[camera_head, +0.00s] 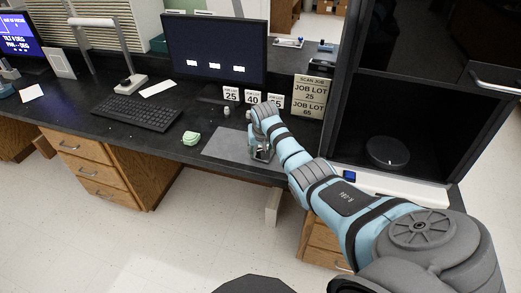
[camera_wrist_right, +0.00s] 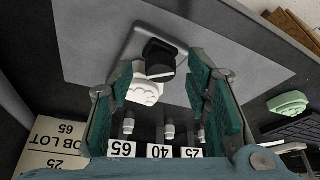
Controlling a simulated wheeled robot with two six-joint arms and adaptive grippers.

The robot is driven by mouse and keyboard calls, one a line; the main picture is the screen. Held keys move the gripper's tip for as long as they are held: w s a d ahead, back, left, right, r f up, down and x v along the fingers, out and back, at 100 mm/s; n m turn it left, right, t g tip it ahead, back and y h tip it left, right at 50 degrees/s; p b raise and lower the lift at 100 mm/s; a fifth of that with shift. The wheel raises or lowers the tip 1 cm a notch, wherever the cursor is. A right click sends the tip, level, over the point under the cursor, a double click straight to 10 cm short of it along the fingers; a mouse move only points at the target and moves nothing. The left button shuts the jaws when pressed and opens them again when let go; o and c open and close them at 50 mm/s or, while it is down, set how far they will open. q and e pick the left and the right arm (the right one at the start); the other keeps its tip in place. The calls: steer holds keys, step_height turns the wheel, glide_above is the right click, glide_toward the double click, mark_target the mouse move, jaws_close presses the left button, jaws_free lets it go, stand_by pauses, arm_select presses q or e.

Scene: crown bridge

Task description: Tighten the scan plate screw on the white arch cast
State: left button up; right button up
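In the right wrist view, the white arch cast (camera_wrist_right: 145,92) shows beyond my fingers, against a black block (camera_wrist_right: 160,57) on a grey plate. The left finger partly covers the cast. My right gripper (camera_wrist_right: 158,101) is open, its two teal fingers apart, with nothing visibly clamped. In the head view, my right gripper (camera_head: 262,153) points down over the grey mat (camera_head: 226,146), and the arm hides the cast there. I cannot make out the plate screw clearly. My left gripper is not in view.
A green cast (camera_head: 191,138) lies left of the mat. A keyboard (camera_head: 137,112), a monitor (camera_head: 214,47) and the job lot sign (camera_head: 310,96) are nearby. A dark cabinet (camera_head: 400,110) stands at right.

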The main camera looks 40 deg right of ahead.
jaws_close()
steer(key=shift+m+p, duration=0.3)
steer(key=shift+m, duration=0.1)
steer(key=shift+a+m+g+h, duration=0.1)
steer(key=shift+m+g+h, duration=0.25)
steer(key=shift+m, duration=0.25)
steer(key=shift+w+m+h, duration=0.1)
steer(key=shift+m+h, duration=0.15)
steer(key=shift+m, duration=0.55)
steer(key=shift+w+f+m+g+b, duration=0.15)
steer(key=shift+m+g+b, duration=0.25)
steer(key=shift+m, duration=0.4)
steer(key=shift+f+m+g+h+b, duration=0.1)
steer(key=shift+m+g+h+b, duration=0.2)
steer(key=shift+m+b, duration=0.45)
steer(key=shift+a+m+g+b, duration=0.1)
steer(key=shift+m+g+b, duration=0.25)
steer(key=shift+m+b, duration=0.8)
steer(key=shift+r, duration=0.2)
